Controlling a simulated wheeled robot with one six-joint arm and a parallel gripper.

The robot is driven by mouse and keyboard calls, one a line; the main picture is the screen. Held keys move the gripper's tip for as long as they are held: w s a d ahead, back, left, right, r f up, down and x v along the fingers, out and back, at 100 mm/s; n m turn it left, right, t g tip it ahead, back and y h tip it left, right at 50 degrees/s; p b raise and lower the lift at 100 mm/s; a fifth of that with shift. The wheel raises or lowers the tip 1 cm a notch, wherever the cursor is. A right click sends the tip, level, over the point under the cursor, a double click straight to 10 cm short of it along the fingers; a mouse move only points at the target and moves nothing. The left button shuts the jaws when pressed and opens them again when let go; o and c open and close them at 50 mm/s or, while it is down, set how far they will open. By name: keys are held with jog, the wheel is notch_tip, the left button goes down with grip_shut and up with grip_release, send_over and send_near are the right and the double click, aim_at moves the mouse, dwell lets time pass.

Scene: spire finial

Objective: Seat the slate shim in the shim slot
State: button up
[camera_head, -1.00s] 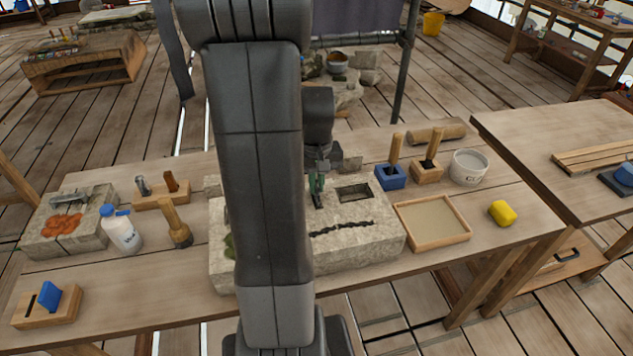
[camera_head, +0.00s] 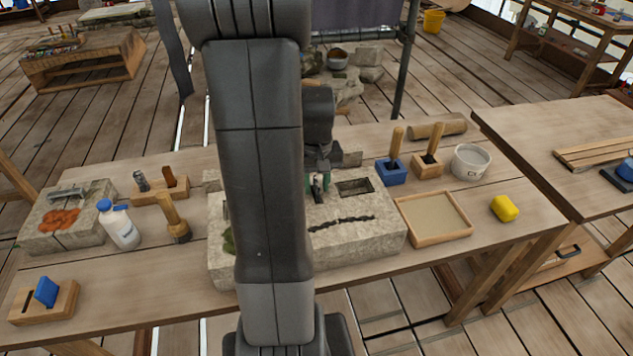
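My gripper (camera_head: 318,188) points down over the stone block (camera_head: 375,235), just left of a dark rectangular recess (camera_head: 355,187) in its top. Green shows at the fingers, with something small and dark between or below them. It is too small to tell whether this is the slate shim or whether the fingers are shut on it. I cannot make out the slate shim elsewhere. I cannot tell whether the recess is the shim slot. My arm hides the left middle of the block.
Right of the block are a sand tray (camera_head: 433,219), a blue holder (camera_head: 391,172), a wooden holder (camera_head: 427,165), a white tub (camera_head: 471,161) and a yellow sponge (camera_head: 504,208). Left are a white bottle (camera_head: 120,226), a brush (camera_head: 174,222) and a slotted wooden block (camera_head: 58,305) with a blue piece.

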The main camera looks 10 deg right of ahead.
jog(key=shift+r, duration=0.1)
notch_tip(320, 180, up, 14)
jog(key=shift+f, duration=0.2)
dwell(0.5)
notch_tip(320, 180, down, 14)
jog(key=shift+r, duration=0.35)
jog(key=shift+f, duration=0.1)
dwell(0.5)
